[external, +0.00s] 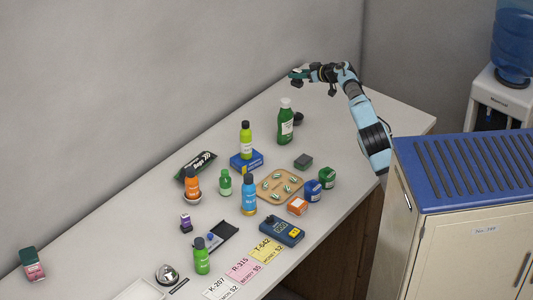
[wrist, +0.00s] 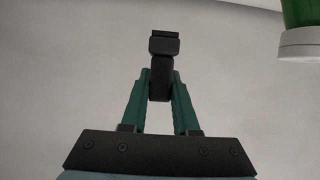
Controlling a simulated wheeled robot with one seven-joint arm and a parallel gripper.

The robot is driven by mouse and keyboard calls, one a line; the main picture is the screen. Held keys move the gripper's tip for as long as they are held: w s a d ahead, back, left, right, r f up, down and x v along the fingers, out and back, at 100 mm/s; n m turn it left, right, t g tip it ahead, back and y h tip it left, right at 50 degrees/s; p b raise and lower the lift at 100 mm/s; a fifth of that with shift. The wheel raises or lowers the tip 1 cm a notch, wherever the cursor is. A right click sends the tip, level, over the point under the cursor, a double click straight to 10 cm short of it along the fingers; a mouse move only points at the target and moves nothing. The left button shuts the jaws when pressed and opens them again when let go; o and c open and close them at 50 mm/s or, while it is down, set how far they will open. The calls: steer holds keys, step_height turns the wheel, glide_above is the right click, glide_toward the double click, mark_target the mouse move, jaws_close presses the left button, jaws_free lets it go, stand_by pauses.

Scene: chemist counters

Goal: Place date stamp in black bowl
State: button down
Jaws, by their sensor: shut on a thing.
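My gripper (external: 297,76) is raised above the far end of the counter, up and slightly right of the large green bottle. In the wrist view its two green fingers (wrist: 160,88) are closed on a small black object, which looks like the date stamp (wrist: 164,45). The stamp sticks out beyond the fingertips, clear of any surface. In the external view it is too small to make out clearly.
The large green bottle (external: 285,122) with a white cap stands below my gripper; its cap (wrist: 302,44) shows at the wrist view's upper right. Several bottles, boxes and a tan pill tray (external: 266,199) crowd the middle counter. The far right counter (external: 385,108) is clear.

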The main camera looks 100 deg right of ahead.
steer(key=b, duration=0.5)
glide_above(298, 117)
steer(key=w+a, duration=0.1)
steer(key=a, duration=0.1)
steer(key=f, duration=1.4)
steer(key=shift+w, duration=0.2)
steer(key=shift+f, duration=0.15)
steer(key=shift+f+p, duration=0.35)
steer(key=shift+p, duration=0.05)
steer(key=c, duration=0.7)
jaws_free()
